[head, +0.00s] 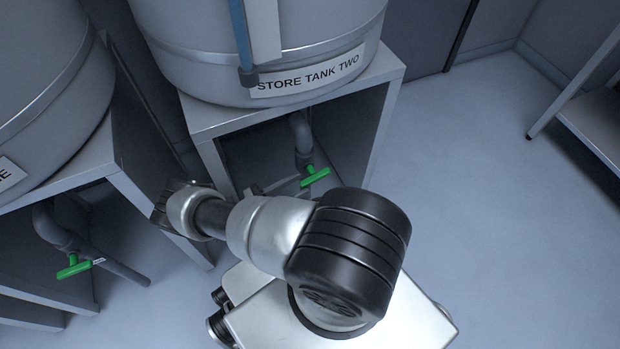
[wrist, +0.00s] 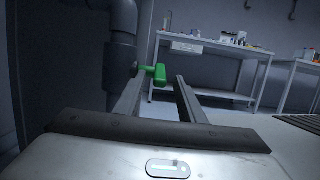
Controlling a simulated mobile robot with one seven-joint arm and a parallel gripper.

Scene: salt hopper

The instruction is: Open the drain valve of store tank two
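Store tank two (head: 215,68) stands on a grey stand at the top of the head view, with its name on a white label (head: 308,76). Its grey drain pipe (head: 302,135) comes down inside the stand to a green valve handle (head: 315,177). In the wrist view the green handle (wrist: 156,74) sticks out from the dark pipe (wrist: 119,58), near the tips of my gripper (wrist: 160,81). My gripper is open, and the handle shows between its fingers, closer to the left one. I cannot tell whether they touch. My arm hides much of the gripper in the head view.
Another tank (head: 50,80) stands at the left, with its own green valve handle (head: 74,267) below. The stand's side panel (head: 382,125) is close to the right of the pipe. Open floor (head: 470,170) lies to the right. A bench (wrist: 205,68) with small items is in the background.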

